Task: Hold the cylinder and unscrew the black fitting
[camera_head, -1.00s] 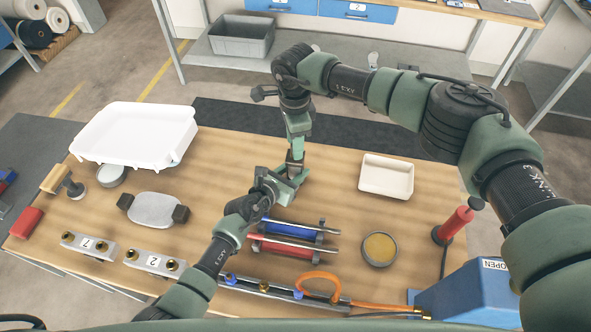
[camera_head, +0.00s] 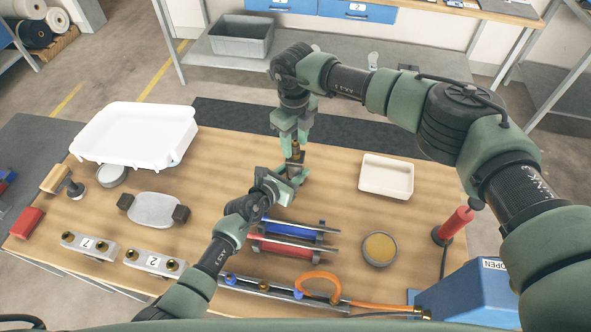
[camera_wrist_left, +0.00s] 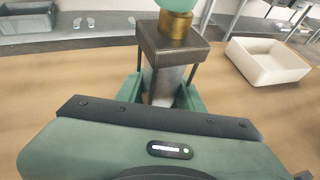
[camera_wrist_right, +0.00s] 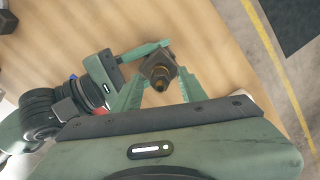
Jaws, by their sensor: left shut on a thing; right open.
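My left gripper (camera_head: 286,181) is shut on a grey cylinder (camera_wrist_left: 160,84) and holds it upright above the table. A dark square end block (camera_wrist_left: 172,45) caps its top. A fitting (camera_wrist_left: 174,27) stands on the block; it looks brass-coloured rather than black, and it also shows in the right wrist view (camera_wrist_right: 159,80). My right gripper (camera_head: 293,137) comes down from above and is open. Its fingers stand on either side of the fitting; I cannot tell whether one touches it. The cylinder's lower part is hidden by the left gripper.
A white tray (camera_head: 140,116) is at the back left, and a small cream tray (camera_head: 386,188) is right of the grippers. Blue and red cylinders (camera_head: 282,247) lie on a rack in front.

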